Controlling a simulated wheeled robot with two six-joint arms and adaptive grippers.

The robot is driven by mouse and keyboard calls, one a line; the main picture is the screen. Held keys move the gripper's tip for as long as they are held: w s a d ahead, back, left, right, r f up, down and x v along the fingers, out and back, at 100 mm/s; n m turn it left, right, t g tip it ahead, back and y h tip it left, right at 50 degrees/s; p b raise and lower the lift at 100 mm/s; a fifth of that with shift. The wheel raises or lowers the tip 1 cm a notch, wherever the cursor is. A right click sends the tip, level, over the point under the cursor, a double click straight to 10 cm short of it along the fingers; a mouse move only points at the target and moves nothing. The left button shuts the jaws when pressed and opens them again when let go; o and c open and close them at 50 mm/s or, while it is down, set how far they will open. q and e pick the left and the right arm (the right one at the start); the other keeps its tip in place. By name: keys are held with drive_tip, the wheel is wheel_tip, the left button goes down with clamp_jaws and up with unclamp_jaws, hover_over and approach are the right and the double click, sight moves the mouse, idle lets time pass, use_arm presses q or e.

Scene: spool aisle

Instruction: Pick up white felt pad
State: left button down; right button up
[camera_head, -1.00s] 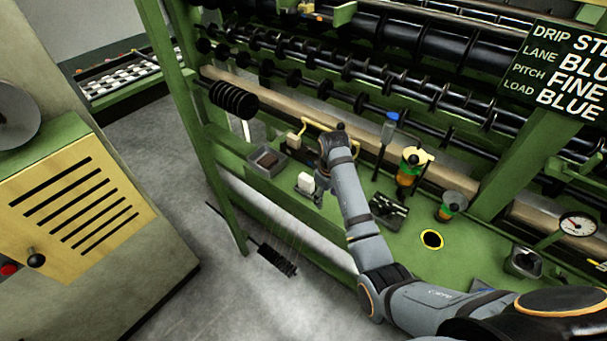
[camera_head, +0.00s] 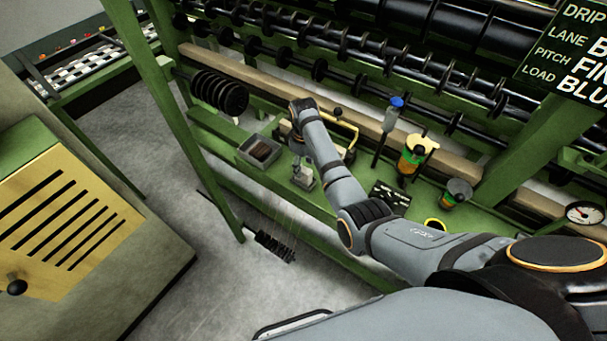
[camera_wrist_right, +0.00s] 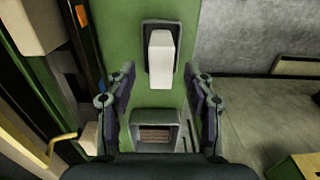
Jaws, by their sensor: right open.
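The white felt pad (camera_wrist_right: 160,56) is a pale upright block in a dark holder (camera_wrist_right: 147,72) on the green ledge, in the upper middle of the right wrist view. In the head view the pad (camera_head: 303,173) shows small, just below the end of my right arm. My right gripper (camera_wrist_right: 160,92) is open and empty. Its two fingers stand apart, left and right, and the pad lies beyond the fingertips, roughly centred between them. In the head view the gripper is mostly hidden by my wrist. My left gripper is not in view.
A yellow bent handle (camera_head: 343,121), a blue-topped tool (camera_head: 396,103) and a yellow-topped container (camera_head: 417,143) stand to the right. Black discs (camera_head: 220,92) hang on the frame above.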

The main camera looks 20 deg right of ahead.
sight(304, 169)
wheel_tip(304, 169, down, 3)
drive_tip(key=shift+s+r, duration=0.15)
drive_tip(key=shift+r, duration=0.05)
drive_tip(key=shift+f, duration=0.4)
drive_tip(key=c, duration=0.4)
clamp_jaws()
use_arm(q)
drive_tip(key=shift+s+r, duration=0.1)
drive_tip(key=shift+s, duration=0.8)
